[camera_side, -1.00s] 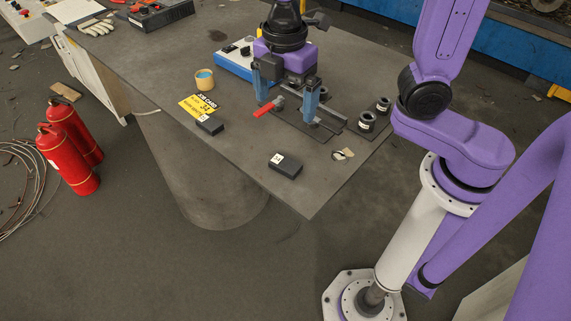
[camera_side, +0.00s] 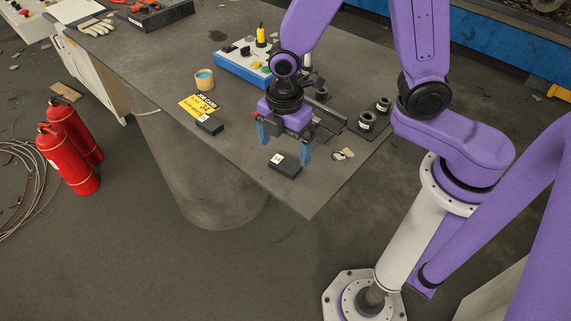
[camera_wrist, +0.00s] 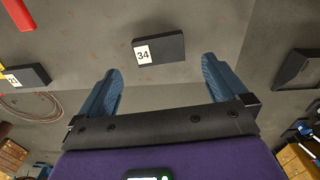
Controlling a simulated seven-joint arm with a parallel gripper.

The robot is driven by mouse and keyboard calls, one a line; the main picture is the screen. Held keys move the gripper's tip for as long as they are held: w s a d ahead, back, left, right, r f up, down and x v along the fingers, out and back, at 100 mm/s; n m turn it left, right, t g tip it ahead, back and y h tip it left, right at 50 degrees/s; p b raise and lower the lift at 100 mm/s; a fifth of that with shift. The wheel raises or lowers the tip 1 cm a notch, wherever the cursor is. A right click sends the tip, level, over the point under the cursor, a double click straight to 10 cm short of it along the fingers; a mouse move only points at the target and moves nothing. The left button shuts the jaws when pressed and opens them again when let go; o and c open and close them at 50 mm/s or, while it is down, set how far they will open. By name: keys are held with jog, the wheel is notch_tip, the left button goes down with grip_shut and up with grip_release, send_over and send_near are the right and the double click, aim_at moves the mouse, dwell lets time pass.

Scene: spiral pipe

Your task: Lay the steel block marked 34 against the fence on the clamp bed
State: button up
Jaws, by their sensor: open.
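The dark steel block marked 34 (camera_side: 285,168) lies flat near the table's front corner, with a white label on one end. In the wrist view the block (camera_wrist: 165,50) lies beyond the fingertips, in line with the gap between them, and its label reads 34. My gripper (camera_side: 286,150) is open and empty, just above and behind the block in the side view. Its blue fingers also show in the wrist view (camera_wrist: 162,72). The clamp bed (camera_side: 332,118) is behind my gripper, largely hidden; its fence cannot be made out clearly.
A second dark labelled block (camera_side: 210,125) lies to the left, beside a yellow job card (camera_side: 198,105). A tan cup (camera_side: 204,80) and a blue control box (camera_side: 243,68) stand behind. Dark cylinders (camera_side: 367,121) stand right. Scraps (camera_side: 343,154) lie near the right edge.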

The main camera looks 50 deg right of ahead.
aim_at(285, 163)
jog(key=f, duration=0.3)
jog(key=shift+d+f, duration=0.15)
jog(key=shift+d, duration=0.1)
jog(key=shift+f, duration=0.95)
jog(key=c, duration=1.5)
jog(key=shift+w+a+r, duration=0.1)
jog(key=shift+r, duration=0.05)
